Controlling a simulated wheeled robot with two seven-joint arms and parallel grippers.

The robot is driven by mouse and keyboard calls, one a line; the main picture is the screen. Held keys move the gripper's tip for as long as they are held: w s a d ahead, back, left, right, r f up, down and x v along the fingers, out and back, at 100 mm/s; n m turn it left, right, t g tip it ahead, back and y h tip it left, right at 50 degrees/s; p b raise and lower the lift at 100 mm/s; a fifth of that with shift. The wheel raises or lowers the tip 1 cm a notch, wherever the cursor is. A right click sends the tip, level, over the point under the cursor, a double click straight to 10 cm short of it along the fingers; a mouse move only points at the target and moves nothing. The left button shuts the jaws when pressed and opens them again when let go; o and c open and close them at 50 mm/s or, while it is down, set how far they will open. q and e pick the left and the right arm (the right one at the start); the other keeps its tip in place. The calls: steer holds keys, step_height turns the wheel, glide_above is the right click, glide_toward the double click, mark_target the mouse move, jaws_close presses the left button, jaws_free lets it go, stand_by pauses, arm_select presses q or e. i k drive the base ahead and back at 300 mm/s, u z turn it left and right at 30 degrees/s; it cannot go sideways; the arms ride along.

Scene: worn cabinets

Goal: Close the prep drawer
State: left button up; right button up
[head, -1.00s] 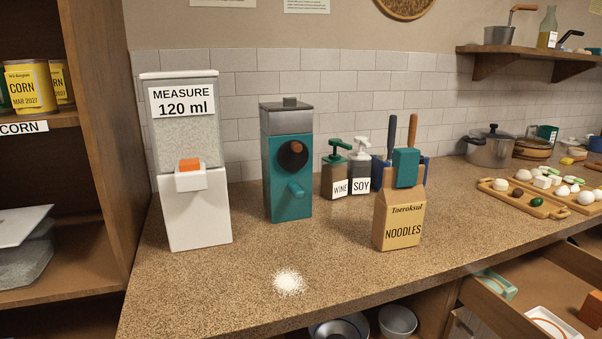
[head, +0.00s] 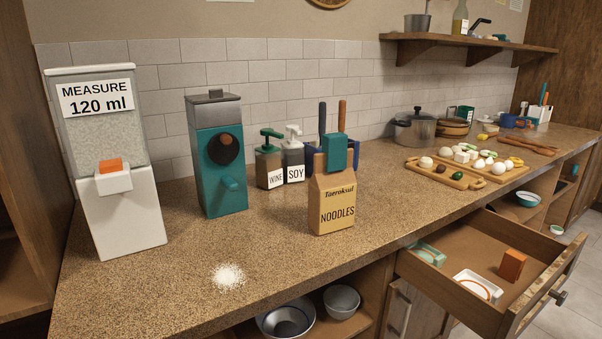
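The prep drawer (head: 462,251) is pulled out from under the counter at the lower right of the head view. Its worn front panel (head: 541,290) with a dark knob (head: 558,297) faces the right. Inside lie a white tray with an orange rim (head: 478,286), an orange box (head: 512,265) and a teal item (head: 428,254). Neither of my grippers shows in the head view.
The speckled counter (head: 290,239) runs from lower left to far right. A noodles bag (head: 333,205) stands near its edge, with white powder (head: 228,277) spilled nearby. Boards with food (head: 447,176) sit above the drawer. Bowls (head: 286,317) rest on the shelf below.

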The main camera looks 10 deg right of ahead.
mark_target(478, 242)
steer(key=z, duration=1.85)
steer(key=k, duration=0.35)
steer(key=z, duration=0.3)
steer(key=i, duration=1)
steer(key=u, duration=0.9)
